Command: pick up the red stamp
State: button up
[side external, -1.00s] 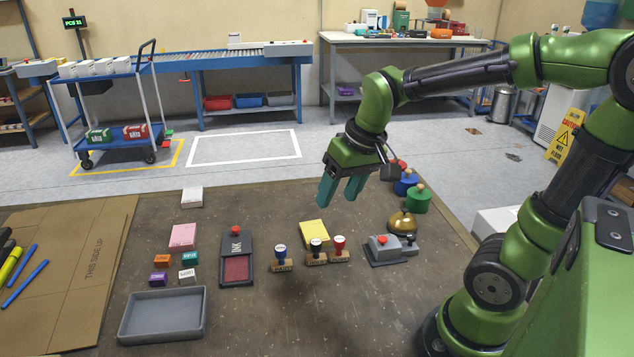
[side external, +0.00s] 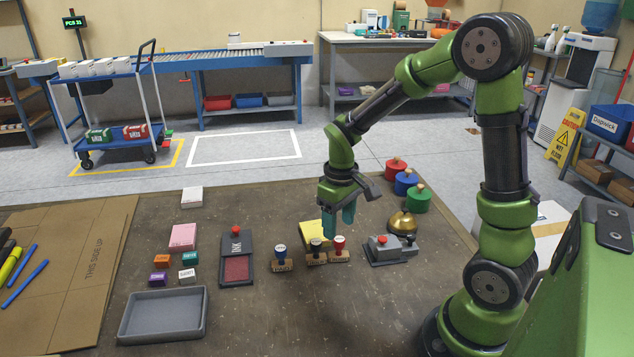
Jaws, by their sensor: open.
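The red stamp (side external: 339,246) stands upright on the brown table, with a red knob on a wooden base. A black-knobbed stamp (side external: 316,249) stands close at its left, and a blue-knobbed stamp (side external: 281,257) stands farther left. The fingers are apart and hold nothing. Whether they touch the red knob cannot be told from this angle.
A grey device with a red button (side external: 382,248) and a brass bell (side external: 403,222) stand to the right. An ink pad (side external: 237,262), small boxes and a grey tray (side external: 163,316) lie left. The table's front middle is clear.

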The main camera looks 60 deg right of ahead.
aim_at(340, 238)
jog(key=f, duration=0.6)
jog(key=shift+d+f, duration=0.2)
